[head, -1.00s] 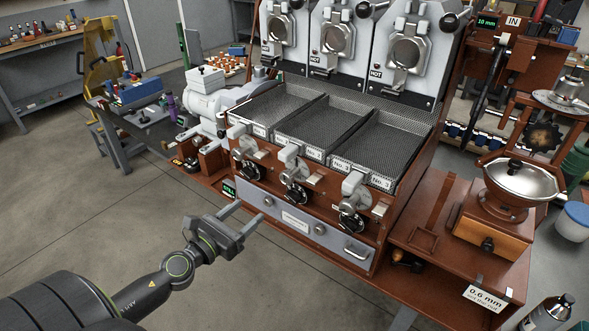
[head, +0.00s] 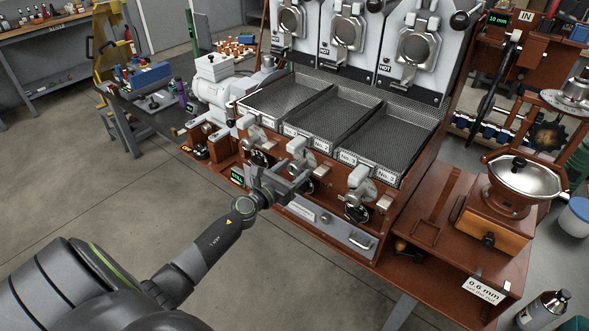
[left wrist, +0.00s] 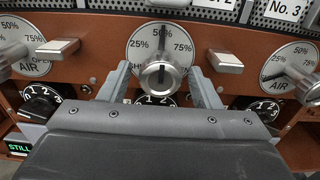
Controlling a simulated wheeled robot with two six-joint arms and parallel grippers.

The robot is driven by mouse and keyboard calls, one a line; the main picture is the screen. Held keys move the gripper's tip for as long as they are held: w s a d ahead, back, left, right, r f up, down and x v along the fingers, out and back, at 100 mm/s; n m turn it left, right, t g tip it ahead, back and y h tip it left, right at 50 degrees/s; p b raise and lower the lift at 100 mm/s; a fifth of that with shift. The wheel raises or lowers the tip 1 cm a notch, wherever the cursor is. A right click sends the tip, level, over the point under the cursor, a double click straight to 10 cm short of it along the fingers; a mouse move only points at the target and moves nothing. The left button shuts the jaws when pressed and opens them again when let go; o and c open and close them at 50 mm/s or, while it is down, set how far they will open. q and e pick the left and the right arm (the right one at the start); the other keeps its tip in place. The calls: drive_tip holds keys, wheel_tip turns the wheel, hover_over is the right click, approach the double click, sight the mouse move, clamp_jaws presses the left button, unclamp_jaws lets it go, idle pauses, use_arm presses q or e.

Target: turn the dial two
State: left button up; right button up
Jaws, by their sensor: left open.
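Three black numbered dials sit in a row on the wooden roaster front, each below a white percent gauge with a silver knob. The middle black dial (left wrist: 155,100) shows "1 2" in the left wrist view, its lower part hidden by my gripper body. Above it is the middle gauge (left wrist: 140,47) with its silver knob (left wrist: 160,74). My left gripper (head: 297,174) is open at the middle column. In the left wrist view its fingers (left wrist: 159,72) stand either side of the knob and dial; I cannot tell whether they touch. My right gripper is out of view.
The left black dial (left wrist: 40,98) and right black dial (left wrist: 265,106) flank the middle one. Silver levers (left wrist: 224,62) stick out between gauges. Mesh trays (head: 388,140) lie above. A drawer (head: 325,218) is below, and a grinder (head: 510,200) stands right. The floor in front is clear.

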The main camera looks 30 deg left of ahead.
use_arm(q)
drive_tip(key=shift+w, duration=0.4)
drive_tip(key=c, duration=1)
